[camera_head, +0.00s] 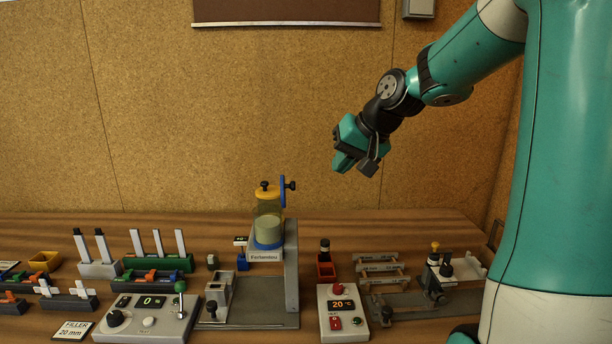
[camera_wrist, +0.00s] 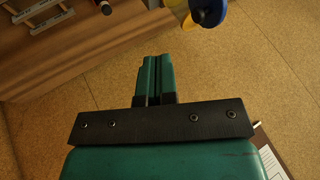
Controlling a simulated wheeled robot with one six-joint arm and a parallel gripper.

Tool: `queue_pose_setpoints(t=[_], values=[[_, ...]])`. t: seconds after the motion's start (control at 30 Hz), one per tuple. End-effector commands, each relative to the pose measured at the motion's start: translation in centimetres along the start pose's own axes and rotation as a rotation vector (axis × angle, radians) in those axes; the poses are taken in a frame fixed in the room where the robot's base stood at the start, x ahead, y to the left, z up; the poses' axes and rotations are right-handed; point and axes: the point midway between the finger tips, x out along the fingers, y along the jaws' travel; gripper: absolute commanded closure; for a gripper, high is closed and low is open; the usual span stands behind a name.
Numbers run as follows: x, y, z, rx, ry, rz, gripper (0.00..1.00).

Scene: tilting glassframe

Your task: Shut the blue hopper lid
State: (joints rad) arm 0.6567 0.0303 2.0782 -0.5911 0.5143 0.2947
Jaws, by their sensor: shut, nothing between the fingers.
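The hopper (camera_head: 267,228) is a clear cylinder with pale contents and a blue band at its foot, standing on a grey stand. Its top is yellow with a dark knob (camera_head: 265,184). The blue lid (camera_head: 283,193) stands upright, edge-on, at the right of the yellow top, with a black knob pointing right. In the wrist view the blue lid (camera_wrist: 211,12) is at the top edge, partly cut off. My gripper (camera_head: 356,167) is shut and empty, in the air above and right of the lid, apart from it. Its closed fingers show in the wrist view (camera_wrist: 155,72).
A control box with a red display (camera_head: 343,305) and metal racks (camera_head: 382,267) stand right of the hopper. A grey panel with knobs (camera_head: 146,318) and several tube holders are at the left. The air between my gripper and the lid looks clear.

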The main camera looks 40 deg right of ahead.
Motion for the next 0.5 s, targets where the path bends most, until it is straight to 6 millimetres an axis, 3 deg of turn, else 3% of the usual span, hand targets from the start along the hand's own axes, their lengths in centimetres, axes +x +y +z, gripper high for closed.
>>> queue_pose_setpoints(t=[0.3,0.5], values=[[6.8,-0.1,0.1,-0.001,-0.008,0.001,1.0],[7.9,-2.8,0.0,-0.004,-0.004,0.0,1.0]])
